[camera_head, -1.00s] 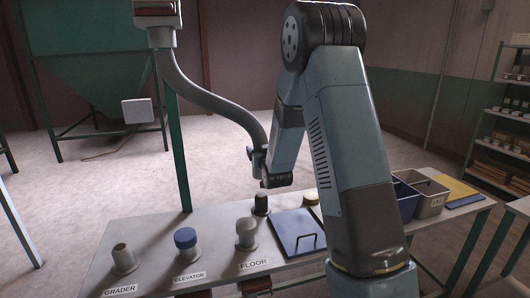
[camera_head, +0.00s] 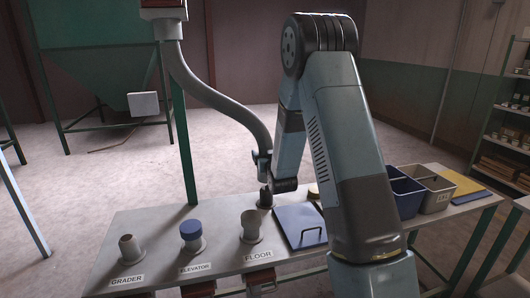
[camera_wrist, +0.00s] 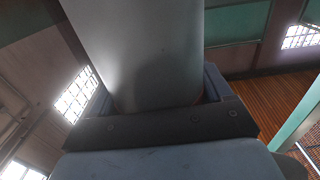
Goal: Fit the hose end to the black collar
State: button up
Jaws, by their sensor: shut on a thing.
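The grey hose (camera_head: 222,108) hangs from a box on the green post and curves down to my gripper (camera_head: 262,162). My gripper is shut around the hose near its lower end. In the wrist view the hose (camera_wrist: 145,50) fills the space between the fingers (camera_wrist: 160,125). The hose end looks to be just above or at the collar's top. At this size I cannot tell whether they touch or are lined up.
A row of labelled spouts stands in front: grader (camera_head: 129,248), blue-capped elevator (camera_head: 191,234) and floor (camera_head: 251,226). A blue lidded panel (camera_head: 298,225) with a handle lies right of the collar. Blue (camera_head: 405,190) and grey bins (camera_head: 436,192) stand farther right.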

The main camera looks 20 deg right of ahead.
jog(key=shift+f, duration=2.8)
jog(key=o, duration=1.1)
jog(key=shift+o, duration=0.2)
jog(key=shift+f, duration=0.1)
jog(key=shift+s, duration=0.1)
jog(key=s, duration=1.3)
jog(key=shift+s+d, duration=0.15)
jog(key=shift+s, duration=0.15)
